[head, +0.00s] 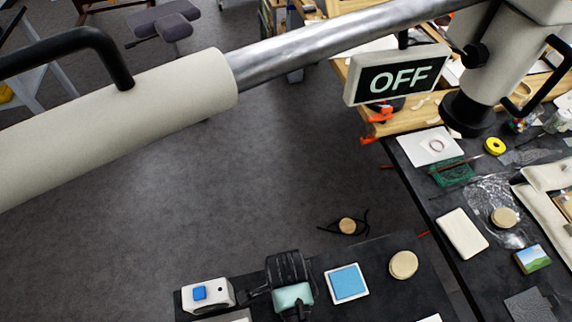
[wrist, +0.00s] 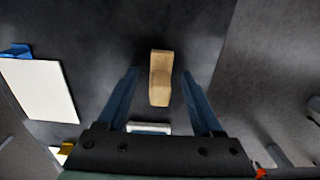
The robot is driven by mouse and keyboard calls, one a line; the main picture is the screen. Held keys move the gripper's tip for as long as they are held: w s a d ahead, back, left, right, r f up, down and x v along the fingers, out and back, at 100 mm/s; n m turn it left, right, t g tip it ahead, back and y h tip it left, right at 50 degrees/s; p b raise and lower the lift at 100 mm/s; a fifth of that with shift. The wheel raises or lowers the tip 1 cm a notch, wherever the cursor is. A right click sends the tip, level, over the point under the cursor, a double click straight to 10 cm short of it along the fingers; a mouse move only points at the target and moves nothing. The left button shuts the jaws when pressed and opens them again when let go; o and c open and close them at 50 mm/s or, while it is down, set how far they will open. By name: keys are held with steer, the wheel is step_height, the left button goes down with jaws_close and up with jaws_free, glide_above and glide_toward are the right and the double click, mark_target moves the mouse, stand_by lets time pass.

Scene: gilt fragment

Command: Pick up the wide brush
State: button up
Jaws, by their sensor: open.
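In the wrist view, my gripper (wrist: 162,72) is open, with its two blue fingers spread. A tan wooden piece (wrist: 161,80) lies between and beyond the fingertips, on a dark surface, and looks like the wide brush's handle. A pale flat bar (wrist: 148,128) shows close to the palm between the fingers. I cannot tell whether it belongs to the brush. No finger visibly touches the wooden piece. I cannot clearly make out the brush or the blue fingers in the head view.
A white board (wrist: 40,88) lies left in the wrist view. In the head view, the near dark bench holds a blue-and-white square (head: 347,283), a round wooden disc (head: 403,265) and a black-and-teal item (head: 292,296). An OFF sign (head: 398,78) hangs overhead. Open floor lies beyond.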

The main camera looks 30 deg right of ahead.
jaws_close()
stand_by(0.3)
step_height(320, 180, up, 10)
steer(key=shift+r+b, duration=0.1)
steer(key=shift+b, duration=0.2)
steer(key=c, duration=0.6)
jaws_free()
jaws_close()
